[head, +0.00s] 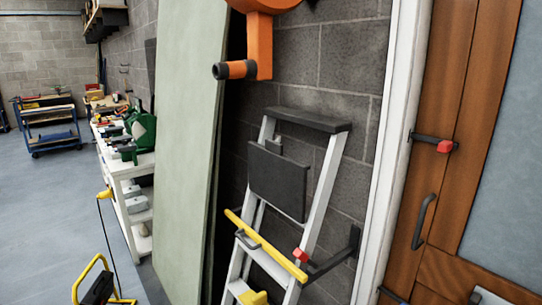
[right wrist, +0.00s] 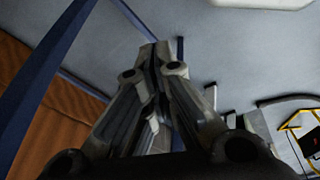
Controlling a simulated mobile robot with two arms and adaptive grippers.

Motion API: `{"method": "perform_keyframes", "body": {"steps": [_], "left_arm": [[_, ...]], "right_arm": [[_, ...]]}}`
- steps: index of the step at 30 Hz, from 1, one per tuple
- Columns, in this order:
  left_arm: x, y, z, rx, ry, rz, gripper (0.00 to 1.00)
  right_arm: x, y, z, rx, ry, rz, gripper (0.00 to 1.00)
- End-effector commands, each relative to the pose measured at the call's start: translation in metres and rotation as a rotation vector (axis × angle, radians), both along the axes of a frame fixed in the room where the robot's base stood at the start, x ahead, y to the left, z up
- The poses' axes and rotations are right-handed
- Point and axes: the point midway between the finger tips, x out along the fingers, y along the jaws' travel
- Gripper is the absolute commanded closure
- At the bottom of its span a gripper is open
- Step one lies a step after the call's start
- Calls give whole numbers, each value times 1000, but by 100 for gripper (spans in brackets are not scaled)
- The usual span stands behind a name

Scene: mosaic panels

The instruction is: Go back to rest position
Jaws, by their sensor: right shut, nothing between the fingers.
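My right gripper (right wrist: 158,50) shows in the right wrist view, its two grey fingers together at the tips with nothing between them. Grey floor lies beyond the fingertips, and they touch nothing that I can see. My left gripper is in neither view. In the head view I cannot make out either gripper. A small pale shape at the bottom right edge of the head view is too cut off to identify.
A wooden door (head: 470,130) with a dark handle (head: 423,222) stands at right. A stepladder (head: 325,185) leans by the block wall. Pale green panels (head: 190,130) stand left of it. A white workbench (head: 127,190) and blue cart (head: 55,138) are farther back. Floor (head: 45,215) at left is clear.

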Motion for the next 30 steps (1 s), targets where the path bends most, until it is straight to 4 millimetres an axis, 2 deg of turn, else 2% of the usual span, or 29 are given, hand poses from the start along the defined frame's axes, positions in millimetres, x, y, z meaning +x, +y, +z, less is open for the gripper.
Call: {"method": "perform_keyframes", "body": {"steps": [1,6,10,15,20,30], "left_arm": [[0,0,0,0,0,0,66],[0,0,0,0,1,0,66],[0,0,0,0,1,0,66],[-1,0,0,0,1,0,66],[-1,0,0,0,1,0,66],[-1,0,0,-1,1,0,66]], "right_arm": [[-12,-2,-17,-2,16,2,100],[-56,-9,-64,-6,44,9,100],[-91,-16,-90,-10,64,13,100],[-127,-23,-109,-12,81,18,100],[-142,-26,-115,-14,86,20,100],[-144,-27,-116,-14,86,20,100]]}}
